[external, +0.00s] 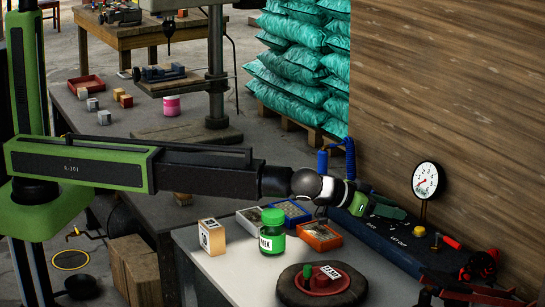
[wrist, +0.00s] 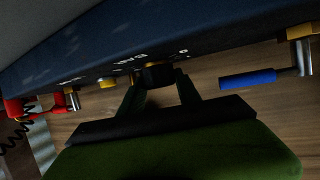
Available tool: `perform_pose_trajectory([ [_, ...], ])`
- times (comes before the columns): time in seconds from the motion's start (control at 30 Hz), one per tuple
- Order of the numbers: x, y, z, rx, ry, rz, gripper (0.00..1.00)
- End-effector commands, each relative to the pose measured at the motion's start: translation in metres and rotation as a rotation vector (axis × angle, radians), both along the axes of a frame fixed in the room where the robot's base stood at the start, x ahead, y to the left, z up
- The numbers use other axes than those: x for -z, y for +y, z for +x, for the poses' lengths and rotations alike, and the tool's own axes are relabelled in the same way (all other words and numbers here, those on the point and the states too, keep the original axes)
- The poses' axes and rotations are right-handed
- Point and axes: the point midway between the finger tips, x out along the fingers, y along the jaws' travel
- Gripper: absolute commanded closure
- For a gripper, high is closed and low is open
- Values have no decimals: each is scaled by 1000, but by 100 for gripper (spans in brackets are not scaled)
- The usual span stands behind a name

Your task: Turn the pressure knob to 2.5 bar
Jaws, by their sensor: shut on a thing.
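The pressure knob (wrist: 157,76) is black and sits on the dark blue panel (wrist: 75,60) in the wrist view, between my two fingers. My gripper (wrist: 158,84) is shut on the knob, one finger on each side. In the external view my gripper (external: 378,209) reaches to the panel (external: 392,238) at the wall; the knob is hidden there. The round white pressure gauge (external: 426,180) stands on a stem above the panel. Its red needle is too small to read surely.
A yellow button (external: 419,231) and red fittings (external: 478,265) lie right along the panel.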

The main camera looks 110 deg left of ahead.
Motion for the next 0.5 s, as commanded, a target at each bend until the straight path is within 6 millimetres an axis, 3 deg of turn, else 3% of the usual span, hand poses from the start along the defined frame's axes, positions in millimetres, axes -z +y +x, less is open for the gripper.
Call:
perform_pose_trajectory([
  [0.03, 1, 0, -1, -2, 2, -1, 100],
  [0.07, 1, 0, -1, -2, 2, -1, 59],
  [0.2, 0, 0, 0, -2, 2, -1, 41],
  [0.5, 0, 0, 0, -2, 1, -1, 39],
])
